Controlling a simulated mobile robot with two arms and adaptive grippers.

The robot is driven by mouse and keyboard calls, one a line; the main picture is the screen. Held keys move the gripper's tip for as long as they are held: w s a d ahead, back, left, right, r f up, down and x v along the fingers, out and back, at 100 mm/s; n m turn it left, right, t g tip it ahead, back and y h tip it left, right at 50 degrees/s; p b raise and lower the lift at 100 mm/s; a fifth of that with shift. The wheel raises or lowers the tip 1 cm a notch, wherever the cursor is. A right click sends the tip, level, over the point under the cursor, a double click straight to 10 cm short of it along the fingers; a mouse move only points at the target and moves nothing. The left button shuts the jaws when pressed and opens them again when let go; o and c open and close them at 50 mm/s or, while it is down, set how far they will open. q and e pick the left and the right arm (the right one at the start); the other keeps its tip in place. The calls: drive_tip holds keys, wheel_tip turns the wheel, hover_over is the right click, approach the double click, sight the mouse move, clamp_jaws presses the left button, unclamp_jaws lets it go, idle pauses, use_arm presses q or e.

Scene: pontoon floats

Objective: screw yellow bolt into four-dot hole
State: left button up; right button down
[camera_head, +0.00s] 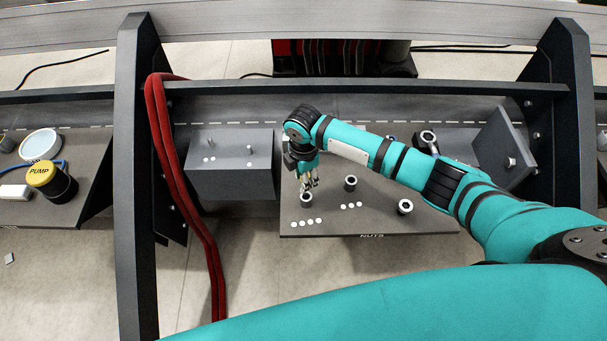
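My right gripper (309,185), whose arm comes in from the right, points down just above a dark ring-shaped piece (307,200) on the grey plate marked NUTS (430,222). Its fingers are small and I cannot tell whether they are open or shut, or touch the ring. A row of several white dots (306,223) lies just in front of that ring. A shorter row of white dots (351,206) lies in front of another dark ring (350,183). I cannot make out a yellow bolt. My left gripper is not in view.
Another ring (405,207) is at the plate's right. A red hose (178,170) hangs by the left upright. A yellow-capped pump (42,174) is far left.

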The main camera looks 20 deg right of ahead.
wheel_tip(320, 180, down, 2)
drive_tip(key=shift+f+b, duration=0.1)
drive_tip(key=shift+b, duration=0.35)
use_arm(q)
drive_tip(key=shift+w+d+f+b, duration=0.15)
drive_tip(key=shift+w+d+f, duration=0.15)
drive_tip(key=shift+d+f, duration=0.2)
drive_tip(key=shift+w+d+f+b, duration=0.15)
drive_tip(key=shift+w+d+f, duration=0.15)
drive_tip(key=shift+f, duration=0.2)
use_arm(e)
drive_tip(key=shift+f, duration=0.5)
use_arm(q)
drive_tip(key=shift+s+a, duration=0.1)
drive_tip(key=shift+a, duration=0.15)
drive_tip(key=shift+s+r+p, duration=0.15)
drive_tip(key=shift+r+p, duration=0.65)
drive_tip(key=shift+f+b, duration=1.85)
use_arm(e)
drive_tip(key=shift+f, duration=2.6)
drive_tip(key=c, duration=0.9)
unclamp_jaws()
drive_tip(key=shift+o, duration=0.2)
